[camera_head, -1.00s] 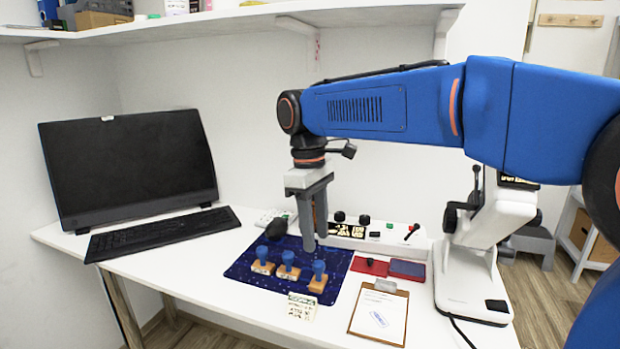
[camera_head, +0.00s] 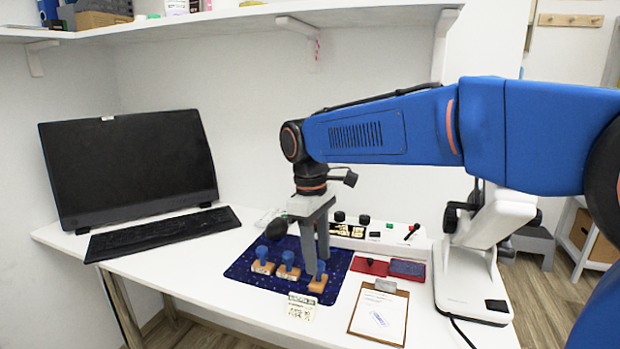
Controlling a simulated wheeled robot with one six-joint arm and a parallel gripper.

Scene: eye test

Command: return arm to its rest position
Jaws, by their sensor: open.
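My blue arm (camera_head: 375,132) reaches in from the right, over the white desk. My gripper (camera_head: 316,262) points down and is open, with its two grey fingers low over the dark blue mat (camera_head: 240,268). The fingertips are at the rightmost stamp (camera_head: 317,285) and partly cover its blue handle. I cannot tell whether they touch it. The middle stamp (camera_head: 288,267) and the left stamp (camera_head: 263,262) stand upright on the mat to the left of the gripper.
A monitor (camera_head: 130,165) and keyboard (camera_head: 160,232) stand at left. A clipboard (camera_head: 379,314), a red pad (camera_head: 369,266) and a blue pad (camera_head: 407,269) lie to the right. A white microscope (camera_head: 470,275) stands at the right edge. A shelf (camera_head: 230,20) runs above.

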